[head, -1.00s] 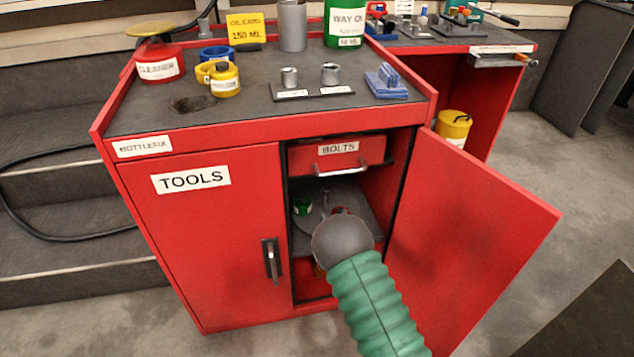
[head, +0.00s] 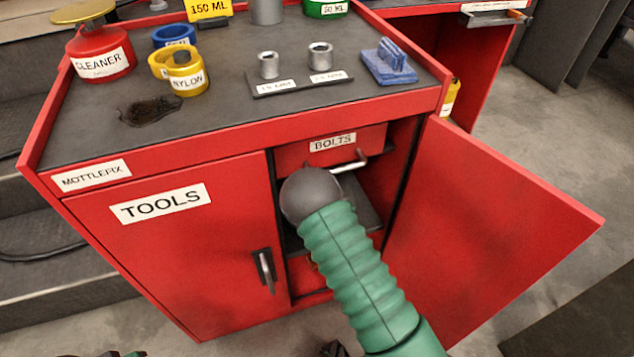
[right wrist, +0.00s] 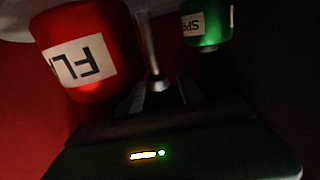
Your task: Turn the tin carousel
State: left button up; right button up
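The tin carousel is inside the open right half of the red cabinet, mostly hidden in the head view behind my right arm (head: 350,260). In the right wrist view a red tin (right wrist: 85,55) with a white label hangs at the left and a green tin (right wrist: 207,22) at the upper right. A bright metal post (right wrist: 152,50) stands between them. My right gripper is inside the cabinet, hidden in the head view. In the right wrist view its dark fingers (right wrist: 158,92) are near the post's end; contact and opening are too dark to tell. Small dark parts at the head view's bottom edge may be my left arm.
The open red door (head: 490,235) stands to the right of my arm. The BOLTS drawer (head: 330,145) is above the opening, its handle (head: 350,163) sticking out. The closed TOOLS door (head: 180,250) is at the left.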

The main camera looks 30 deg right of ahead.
jog(key=shift+d, duration=0.1)
grip_shut()
jog(key=shift+f, duration=0.1)
dwell(1.0)
